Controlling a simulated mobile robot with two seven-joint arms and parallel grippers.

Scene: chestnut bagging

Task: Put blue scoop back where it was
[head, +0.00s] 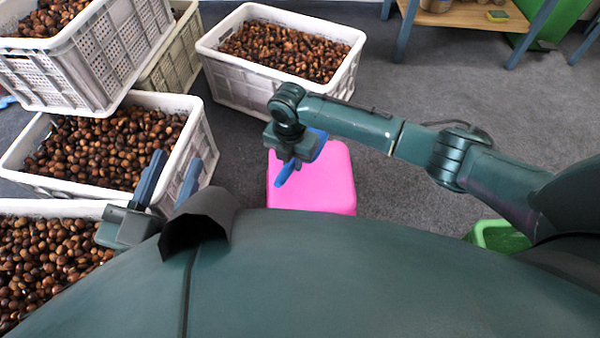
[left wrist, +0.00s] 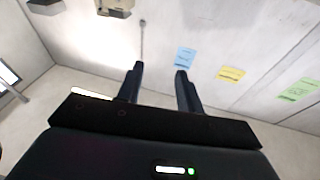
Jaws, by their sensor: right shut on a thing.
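The blue scoop (head: 320,143) shows partly in the head view, beside and below my right gripper (head: 290,162). The jaws and part of the scoop are hidden by the wrist. My left gripper (head: 172,173) is empty and open, its two fingers apart, over the near right corner of a chestnut crate. Its open fingers also show in the left wrist view (left wrist: 159,85), which looks at a wall and ceiling.
White crates full of chestnuts stand at the left (head: 205,150), stacked at the upper left (head: 75,75), at the lower left (head: 60,207) and at the back (head: 240,92). A green container (head: 490,235) is at the lower right. A wooden table (head: 465,15) stands behind. Grey floor is clear at right.

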